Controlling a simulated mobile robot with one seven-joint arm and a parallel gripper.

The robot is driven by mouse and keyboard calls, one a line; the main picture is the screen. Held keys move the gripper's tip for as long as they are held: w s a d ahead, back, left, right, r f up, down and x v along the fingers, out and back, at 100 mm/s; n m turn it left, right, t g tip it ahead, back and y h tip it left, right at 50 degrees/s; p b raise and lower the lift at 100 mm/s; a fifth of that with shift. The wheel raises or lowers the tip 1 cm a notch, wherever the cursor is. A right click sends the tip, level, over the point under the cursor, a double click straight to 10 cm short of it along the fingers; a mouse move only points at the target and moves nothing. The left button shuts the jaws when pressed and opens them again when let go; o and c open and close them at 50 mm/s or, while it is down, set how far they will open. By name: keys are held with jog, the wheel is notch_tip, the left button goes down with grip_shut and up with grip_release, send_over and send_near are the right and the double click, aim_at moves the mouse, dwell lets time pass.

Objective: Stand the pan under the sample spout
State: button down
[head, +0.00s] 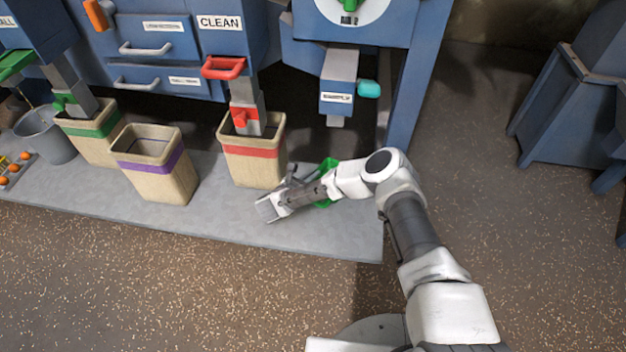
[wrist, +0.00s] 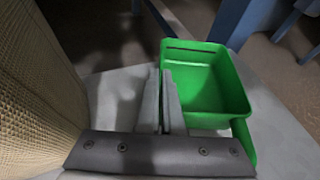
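The green pan (wrist: 210,75) is open side up in the wrist view, with a green strip at its lower right. In the head view only small parts of the pan (head: 329,166) show, as my arm hides the rest. My gripper (wrist: 161,98) has its two fingers close together at the pan's left wall, one on each side of it, and looks shut on it. In the head view my gripper (head: 285,200) is low over the grey platform. The sample spout (head: 336,121), under a blue box with a teal knob, is behind the pan. Whether the pan touches the platform is unclear.
A woven bucket with a red band (head: 252,150) stands close to the left of my gripper. A purple-banded bucket (head: 156,165) is farther left. A blue machine leg (head: 412,85) rises right of the spout. The platform's front edge (head: 310,252) is near.

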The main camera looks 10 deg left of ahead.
jog(key=shift+f, duration=0.5)
jog(key=shift+f, duration=0.2)
jog(key=c, duration=1.1)
grip_release()
jog(key=shift+r, duration=0.25)
jog(key=p+v, duration=0.4)
jog(key=v, duration=0.8)
